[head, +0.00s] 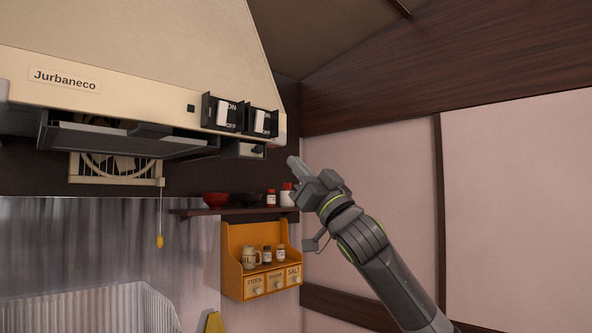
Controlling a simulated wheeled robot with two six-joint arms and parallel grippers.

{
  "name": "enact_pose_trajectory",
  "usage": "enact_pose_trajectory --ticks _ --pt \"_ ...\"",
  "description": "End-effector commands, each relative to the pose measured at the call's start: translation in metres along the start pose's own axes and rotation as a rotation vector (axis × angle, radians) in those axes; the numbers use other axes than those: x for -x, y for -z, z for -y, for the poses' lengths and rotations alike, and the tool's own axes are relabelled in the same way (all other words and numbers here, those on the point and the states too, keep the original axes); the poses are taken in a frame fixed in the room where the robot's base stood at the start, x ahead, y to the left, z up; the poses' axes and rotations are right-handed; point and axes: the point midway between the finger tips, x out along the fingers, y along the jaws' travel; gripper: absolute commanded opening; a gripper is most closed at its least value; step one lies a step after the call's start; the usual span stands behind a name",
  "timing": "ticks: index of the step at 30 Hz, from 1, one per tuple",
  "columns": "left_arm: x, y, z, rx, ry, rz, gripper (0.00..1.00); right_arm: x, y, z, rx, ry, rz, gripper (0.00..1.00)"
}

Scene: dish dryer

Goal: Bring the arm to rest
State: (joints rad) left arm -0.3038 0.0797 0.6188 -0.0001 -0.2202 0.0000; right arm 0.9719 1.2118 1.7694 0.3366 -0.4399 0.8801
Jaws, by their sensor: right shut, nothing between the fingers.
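My right gripper (294,163) is raised in the middle of the head view, with its arm coming in from the lower right. Its fingers are shut with nothing between them. The fingertips point up and left, just below the right corner of the range hood (140,55) in the picture. I cannot tell how far apart they are in depth. My left gripper is not in view.
Two ON/OFF switches (222,113) sit on the hood's front edge. A dark shelf (190,212) holds a red bowl (215,199), a dark bowl and small jars. An orange spice rack (232,277) hangs below. The pink wall (520,190) at right is bare.

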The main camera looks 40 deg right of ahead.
Motion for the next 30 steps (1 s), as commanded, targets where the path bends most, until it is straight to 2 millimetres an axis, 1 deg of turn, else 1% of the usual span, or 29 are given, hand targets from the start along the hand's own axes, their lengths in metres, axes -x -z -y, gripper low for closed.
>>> enact_pose_trajectory --ticks 15,17,19,20,23,24,26,27,29,30 --pt "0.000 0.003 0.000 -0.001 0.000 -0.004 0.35 0.000 0.000 0.000 0.000 0.000 0.000 0.00" --pt "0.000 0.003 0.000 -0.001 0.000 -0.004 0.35 0.000 -0.004 -0.002 0.000 -0.003 0.005 0.00" --pt "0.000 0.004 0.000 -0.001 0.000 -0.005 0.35 0.000 -0.018 -0.007 -0.001 -0.016 0.025 0.00" --pt "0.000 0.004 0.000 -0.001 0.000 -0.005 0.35 0.000 -0.027 -0.011 -0.001 -0.024 0.038 0.00" --pt "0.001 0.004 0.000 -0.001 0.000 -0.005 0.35 0.005 -0.078 -0.031 0.000 -0.068 0.110 0.00" --pt "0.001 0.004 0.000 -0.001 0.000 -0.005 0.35 0.009 -0.104 -0.041 0.002 -0.090 0.147 0.00" --pt "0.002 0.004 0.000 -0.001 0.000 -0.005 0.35 0.019 -0.148 -0.056 0.006 -0.125 0.210 0.00" --pt "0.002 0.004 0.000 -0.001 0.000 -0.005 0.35 0.028 -0.176 -0.065 0.012 -0.147 0.253 0.00" --pt "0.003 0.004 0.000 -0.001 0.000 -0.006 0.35 0.043 -0.218 -0.078 0.020 -0.178 0.315 0.00" --pt "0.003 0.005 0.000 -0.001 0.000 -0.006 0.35 0.056 -0.246 -0.086 0.026 -0.197 0.358 0.00"
